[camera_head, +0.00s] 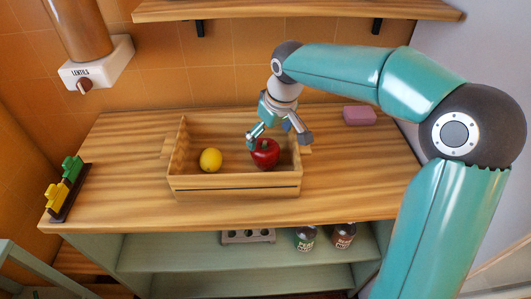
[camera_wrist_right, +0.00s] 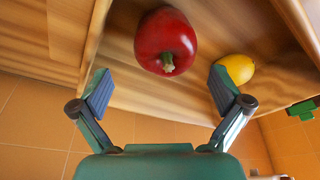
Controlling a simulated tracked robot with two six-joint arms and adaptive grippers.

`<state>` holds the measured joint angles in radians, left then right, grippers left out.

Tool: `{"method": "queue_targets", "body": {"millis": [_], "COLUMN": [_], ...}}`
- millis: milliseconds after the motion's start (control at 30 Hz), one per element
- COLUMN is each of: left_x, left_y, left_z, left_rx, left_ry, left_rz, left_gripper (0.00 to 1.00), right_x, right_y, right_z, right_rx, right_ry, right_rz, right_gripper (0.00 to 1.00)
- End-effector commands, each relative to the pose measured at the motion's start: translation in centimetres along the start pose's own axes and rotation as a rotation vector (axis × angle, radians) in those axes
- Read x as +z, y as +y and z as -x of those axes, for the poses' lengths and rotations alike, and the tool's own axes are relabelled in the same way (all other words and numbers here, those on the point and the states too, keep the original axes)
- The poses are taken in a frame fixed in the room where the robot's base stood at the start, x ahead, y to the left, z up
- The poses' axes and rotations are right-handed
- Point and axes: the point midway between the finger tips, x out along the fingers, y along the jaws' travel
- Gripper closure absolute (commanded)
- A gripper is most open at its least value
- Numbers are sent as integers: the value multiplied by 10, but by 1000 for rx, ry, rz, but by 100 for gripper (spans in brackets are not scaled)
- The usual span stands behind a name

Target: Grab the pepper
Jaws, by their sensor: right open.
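The red pepper (camera_head: 265,153) sits in the right half of the wooden crate (camera_head: 235,187) on the counter. In the right wrist view the pepper (camera_wrist_right: 166,41) shows with its stem towards my gripper, ahead of the fingertips and between their lines. My right gripper (camera_head: 279,138) is over the crate's right part, close above and behind the pepper. In the wrist view its two fingers (camera_wrist_right: 160,92) are spread apart with nothing between them. I cannot tell whether a finger touches the pepper. My left gripper is not in view.
A yellow lemon (camera_head: 210,160) lies in the crate left of the pepper. A pink block (camera_head: 359,115) lies right of the crate. A rack with green and yellow pieces (camera_head: 64,190) stands at the left edge. Jars (camera_head: 305,238) stand on the shelf below. A lentils dispenser (camera_head: 95,68) hangs upper left.

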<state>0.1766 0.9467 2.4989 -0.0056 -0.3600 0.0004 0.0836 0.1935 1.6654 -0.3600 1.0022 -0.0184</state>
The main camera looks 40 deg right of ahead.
Motion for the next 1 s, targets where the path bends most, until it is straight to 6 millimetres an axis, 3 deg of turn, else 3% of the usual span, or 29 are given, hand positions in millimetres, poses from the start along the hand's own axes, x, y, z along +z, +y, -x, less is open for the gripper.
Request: {"method": "queue_targets", "body": {"millis": [233, 500, 800, 833, 1000], "left_x": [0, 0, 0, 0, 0], "left_y": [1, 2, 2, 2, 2], "left_z": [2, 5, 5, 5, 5], "left_rx": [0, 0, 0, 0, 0], "left_ry": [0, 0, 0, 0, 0], "left_rz": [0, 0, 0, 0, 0], "left_gripper": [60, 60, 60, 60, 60], "right_x": [3, 6, 6, 6, 6], "right_y": [-1, -6, -5, -5, -5], "right_z": [-15, -51, -57, -57, -57], "right_rx": [1, 0, 1, 1, 1], "right_ry": [-2, -2, 1, 1, 1], "right_rz": [0, -1, -2, -2, -2], "right_gripper": [0, 0, 0, 2, 30]}}
